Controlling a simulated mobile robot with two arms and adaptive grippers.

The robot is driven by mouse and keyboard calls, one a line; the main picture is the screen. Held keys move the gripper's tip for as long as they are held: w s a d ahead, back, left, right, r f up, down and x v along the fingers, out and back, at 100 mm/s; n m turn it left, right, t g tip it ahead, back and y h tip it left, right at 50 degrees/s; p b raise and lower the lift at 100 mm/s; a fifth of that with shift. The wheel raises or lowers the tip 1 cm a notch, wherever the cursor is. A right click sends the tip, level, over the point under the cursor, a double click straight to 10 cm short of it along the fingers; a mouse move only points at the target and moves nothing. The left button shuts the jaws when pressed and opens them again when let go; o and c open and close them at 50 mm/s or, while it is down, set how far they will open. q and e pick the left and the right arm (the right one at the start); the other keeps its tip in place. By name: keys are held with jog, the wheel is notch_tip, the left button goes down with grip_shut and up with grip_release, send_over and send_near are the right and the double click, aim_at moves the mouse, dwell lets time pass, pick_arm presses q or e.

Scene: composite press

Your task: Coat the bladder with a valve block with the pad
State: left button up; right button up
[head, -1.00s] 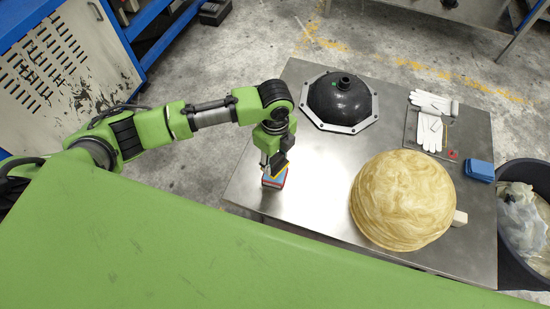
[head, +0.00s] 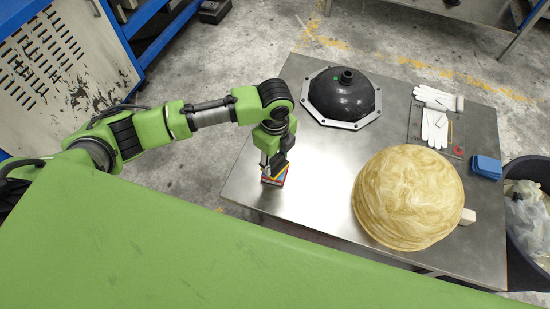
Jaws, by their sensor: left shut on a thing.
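The black domed bladder (head: 330,101), with a valve block (head: 346,76) on top, sits in a pale octagonal frame (head: 309,113) at the back of the metal table. My left gripper (head: 274,171) is over the table's left part, in front of and to the left of the bladder and apart from it. It points down, shut on a small red, blue and yellow block-like thing (head: 276,180). The fingers partly hide this thing, and I cannot tell whether it is the pad or whether it touches the table. My right gripper is not in view.
A large tan dome (head: 408,196) stands at the table's front right, with a pale block (head: 467,216) beside it. White gloves (head: 434,127) lie on a tray at back right. A folded blue thing (head: 487,167) lies near the right edge (head: 497,225). A dark bin (head: 518,243) stands beyond.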

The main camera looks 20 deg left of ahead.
aim_at(275, 160)
pick_arm(q)
jog(key=shift+f, duration=0.5)
dwell(0.4)
jog(key=shift+s+f, duration=0.1)
jog(key=shift+f, duration=0.05)
dwell(2.0)
jog(key=shift+p, duration=0.3)
notch_tip(275, 160, up, 7)
jog(key=p, duration=0.8)
dwell(0.5)
